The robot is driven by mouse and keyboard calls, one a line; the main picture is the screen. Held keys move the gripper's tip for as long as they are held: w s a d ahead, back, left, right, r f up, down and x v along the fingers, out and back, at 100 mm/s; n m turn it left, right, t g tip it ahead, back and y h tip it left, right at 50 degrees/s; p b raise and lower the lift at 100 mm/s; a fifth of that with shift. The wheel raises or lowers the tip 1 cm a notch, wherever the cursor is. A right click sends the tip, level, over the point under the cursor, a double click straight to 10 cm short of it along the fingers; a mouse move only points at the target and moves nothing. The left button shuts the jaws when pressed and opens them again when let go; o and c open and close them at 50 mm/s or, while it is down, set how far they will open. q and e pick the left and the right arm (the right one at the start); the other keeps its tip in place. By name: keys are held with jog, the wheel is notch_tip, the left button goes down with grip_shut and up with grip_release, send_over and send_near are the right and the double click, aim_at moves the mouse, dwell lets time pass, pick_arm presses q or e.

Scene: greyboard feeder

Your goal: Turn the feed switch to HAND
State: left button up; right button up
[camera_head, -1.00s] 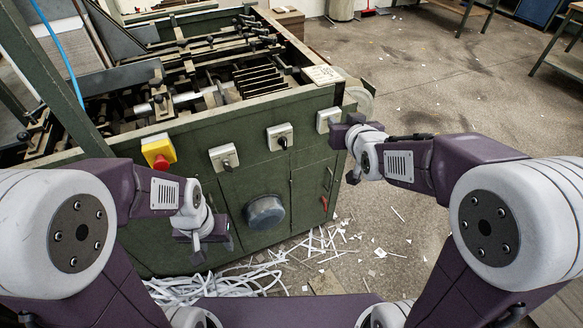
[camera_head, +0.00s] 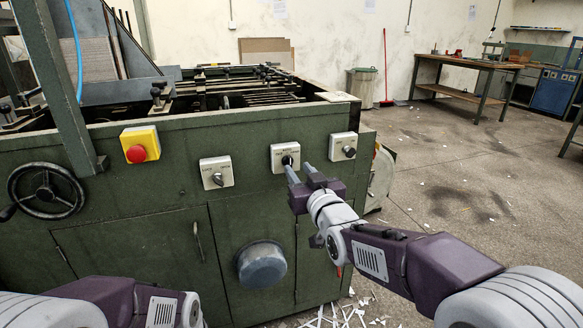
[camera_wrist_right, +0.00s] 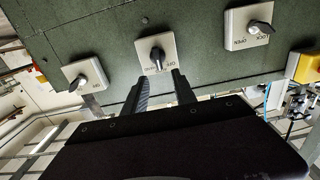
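Three pale switch plates with dark knobs sit on the green machine front. My right gripper (camera_head: 298,167) is at the middle switch (camera_head: 278,153), with its two fingers pointing at the plate. In the right wrist view the fingers of this gripper (camera_wrist_right: 160,80) are apart with nothing between them, just short of the middle switch's black knob (camera_wrist_right: 157,55). Lettering around that knob seems to include OFF; the rest is too small to read surely. The left switch (camera_head: 216,172) and right switch (camera_head: 343,147) are clear of the gripper. My left gripper is out of view.
A yellow box with a red button (camera_head: 137,152) and a black handwheel (camera_head: 47,190) are further left on the machine. A round grey housing (camera_head: 261,264) sticks out below the switches. Paper strips lie on the floor; open floor is to the right.

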aim_at(290, 159)
jog(key=x, duration=0.5)
jog(key=shift+w+f+b, duration=0.1)
jog(key=shift+f+b, duration=0.1)
jog(key=shift+b, duration=0.2)
jog(key=shift+w+a+r, duration=0.15)
jog(key=shift+w+a, duration=0.1)
jog(key=shift+w, duration=0.35)
jog(key=shift+c, duration=0.3)
grip_shut()
